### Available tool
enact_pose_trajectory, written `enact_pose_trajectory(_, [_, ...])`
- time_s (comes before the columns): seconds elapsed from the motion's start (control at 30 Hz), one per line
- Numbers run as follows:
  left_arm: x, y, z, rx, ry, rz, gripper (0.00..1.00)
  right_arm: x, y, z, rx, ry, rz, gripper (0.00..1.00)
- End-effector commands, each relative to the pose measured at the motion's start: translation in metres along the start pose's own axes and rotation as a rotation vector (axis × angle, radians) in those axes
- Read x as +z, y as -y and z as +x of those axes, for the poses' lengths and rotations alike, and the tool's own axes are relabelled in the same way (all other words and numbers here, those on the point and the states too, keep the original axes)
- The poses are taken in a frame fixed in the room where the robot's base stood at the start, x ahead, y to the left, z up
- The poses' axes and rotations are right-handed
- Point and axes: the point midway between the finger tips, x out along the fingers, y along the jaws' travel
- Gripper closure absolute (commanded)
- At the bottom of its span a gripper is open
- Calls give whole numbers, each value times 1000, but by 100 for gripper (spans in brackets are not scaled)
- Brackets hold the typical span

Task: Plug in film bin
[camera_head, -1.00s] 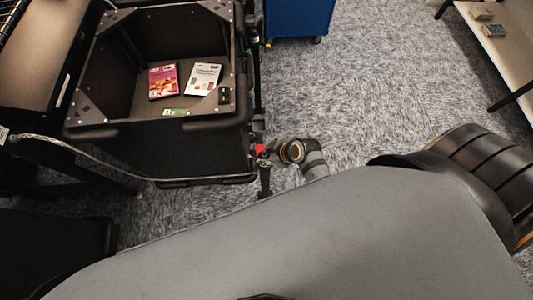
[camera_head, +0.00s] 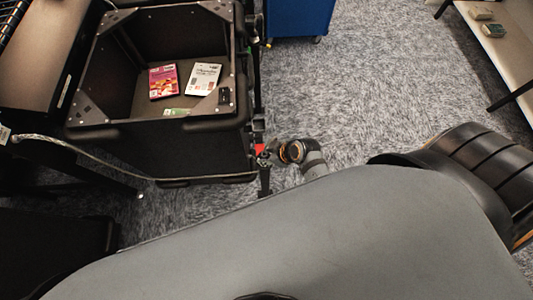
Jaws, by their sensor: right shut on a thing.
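A black open-topped bin (camera_head: 150,135) with reinforced corners stands at the upper left in the head view. In it lie a pink-red case (camera_head: 163,82), a white case (camera_head: 203,79) and a small green item (camera_head: 176,112). My right gripper (camera_head: 264,158) is at the bin's lower right corner, shut, beside a small red part (camera_head: 259,148). What lies between its fingers is too small to make out. A grey braided cable (camera_head: 75,150) runs along the bin's near side from a white tag at the left. My left gripper is not in view.
A blue container (camera_head: 298,18) on casters is at the top. A pale table (camera_head: 500,45) with small items is at the upper right. Speckled carpet between them is clear.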

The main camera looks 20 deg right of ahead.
Motion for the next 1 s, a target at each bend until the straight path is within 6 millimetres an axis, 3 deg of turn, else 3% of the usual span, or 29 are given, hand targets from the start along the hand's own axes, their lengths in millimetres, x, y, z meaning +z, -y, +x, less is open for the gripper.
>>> enact_pose_trajectory(1.0, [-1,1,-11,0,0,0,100,-1,0,-1,0,0,0,100])
